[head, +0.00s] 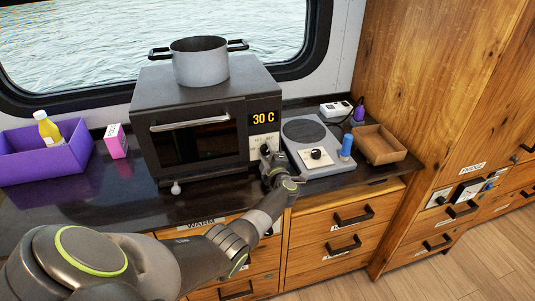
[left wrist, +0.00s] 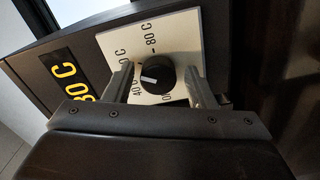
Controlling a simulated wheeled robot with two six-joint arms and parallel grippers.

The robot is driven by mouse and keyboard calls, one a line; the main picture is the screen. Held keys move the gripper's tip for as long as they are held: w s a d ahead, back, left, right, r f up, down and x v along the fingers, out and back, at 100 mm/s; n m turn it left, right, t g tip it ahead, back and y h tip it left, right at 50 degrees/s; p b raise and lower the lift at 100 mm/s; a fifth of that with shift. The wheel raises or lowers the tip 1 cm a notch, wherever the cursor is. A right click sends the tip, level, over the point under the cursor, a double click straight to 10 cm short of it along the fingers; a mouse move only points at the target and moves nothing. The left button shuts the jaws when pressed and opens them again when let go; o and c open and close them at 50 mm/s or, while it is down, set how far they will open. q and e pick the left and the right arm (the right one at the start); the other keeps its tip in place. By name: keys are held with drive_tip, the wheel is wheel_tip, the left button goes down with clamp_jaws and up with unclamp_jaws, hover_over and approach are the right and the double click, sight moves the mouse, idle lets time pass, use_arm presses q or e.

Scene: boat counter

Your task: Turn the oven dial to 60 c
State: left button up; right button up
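The dark oven (head: 196,130) stands on the counter, its display (head: 263,118) reading 30 C. The round black oven dial (left wrist: 157,75) sits on a white plate with temperature marks, including 40 and 80 C. A pale pointer mark shows on the dial. My left gripper (head: 267,153) is at the dial and covers much of it in the head view. In the left wrist view its two fingers stand apart on either side of the dial, with visible gaps. My right gripper is not in view.
A grey pot (head: 200,63) stands on the oven. A hotplate (head: 308,133) with its own knob (head: 316,154) and a blue cylinder (head: 346,147) are close right of my gripper. A wooden tray (head: 380,145), purple bin (head: 45,163) and pink box (head: 116,141) are also on the counter.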

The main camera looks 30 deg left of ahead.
use_arm(q)
drive_tip(key=shift+o, duration=0.4)
drive_tip(key=shift+s+d, duration=0.4)
drive_tip(key=shift+d, duration=0.1)
drive_tip(key=b+v, duration=0.1)
drive_tip(key=v, duration=1.5)
drive_tip(key=shift+s, duration=0.1)
